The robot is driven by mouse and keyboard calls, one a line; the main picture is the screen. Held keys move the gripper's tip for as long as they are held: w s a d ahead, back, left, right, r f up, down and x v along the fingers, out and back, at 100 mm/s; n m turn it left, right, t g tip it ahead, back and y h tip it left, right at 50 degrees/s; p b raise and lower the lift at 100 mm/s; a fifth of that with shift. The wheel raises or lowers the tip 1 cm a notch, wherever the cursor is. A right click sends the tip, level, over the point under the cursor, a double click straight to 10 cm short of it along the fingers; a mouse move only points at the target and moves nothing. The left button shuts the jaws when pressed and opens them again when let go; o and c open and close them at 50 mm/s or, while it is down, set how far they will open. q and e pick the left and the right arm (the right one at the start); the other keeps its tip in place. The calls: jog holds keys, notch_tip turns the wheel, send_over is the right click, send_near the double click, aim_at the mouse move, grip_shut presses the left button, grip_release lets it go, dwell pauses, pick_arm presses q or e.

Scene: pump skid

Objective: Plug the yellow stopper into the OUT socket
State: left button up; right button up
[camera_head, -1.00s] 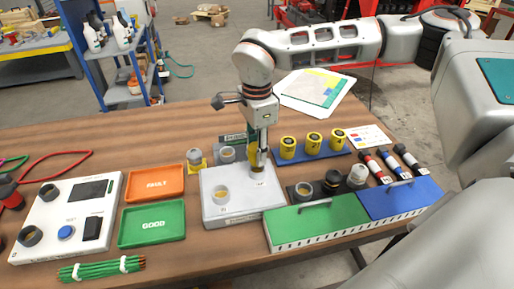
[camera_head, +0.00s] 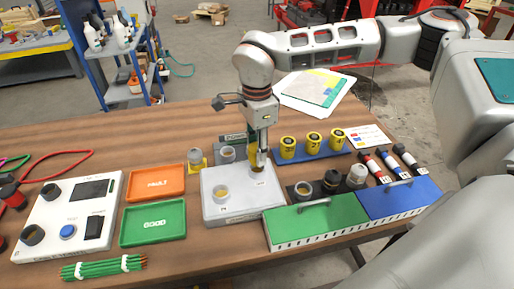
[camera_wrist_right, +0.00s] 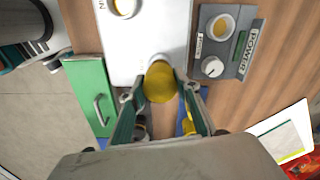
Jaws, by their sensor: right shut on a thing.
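The yellow stopper (camera_wrist_right: 159,82) is between the fingers of my right gripper (camera_wrist_right: 160,100), which is shut on it. In the head view the right gripper (camera_head: 260,150) points down over the back right of the light grey block (camera_head: 250,201). The stopper is mostly hidden there by the fingers. In the wrist view a pale rim, apparently the OUT socket (camera_wrist_right: 160,58), shows just past the stopper. I cannot tell whether the stopper is in it or just above. The IN socket (camera_head: 221,192) is open at the block's front left. My left gripper is not in view.
A grey POWER box (camera_wrist_right: 222,45) with a knob stands close behind the block. A green box (camera_head: 318,222) and a blue one (camera_head: 405,198) with handles stand to the right. Yellow cylinders on a blue rack (camera_head: 312,151) stand behind. Orange (camera_head: 156,194) and green (camera_head: 153,236) trays lie left.

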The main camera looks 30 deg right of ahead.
jog(key=shift+f+b, duration=0.55)
jog(key=shift+f, duration=1.25)
dwell(0.6)
jog(key=o, duration=1.3)
jog(key=shift+c, duration=0.2)
notch_tip(320, 180, up, 12)
jog(key=shift+r, duration=0.1)
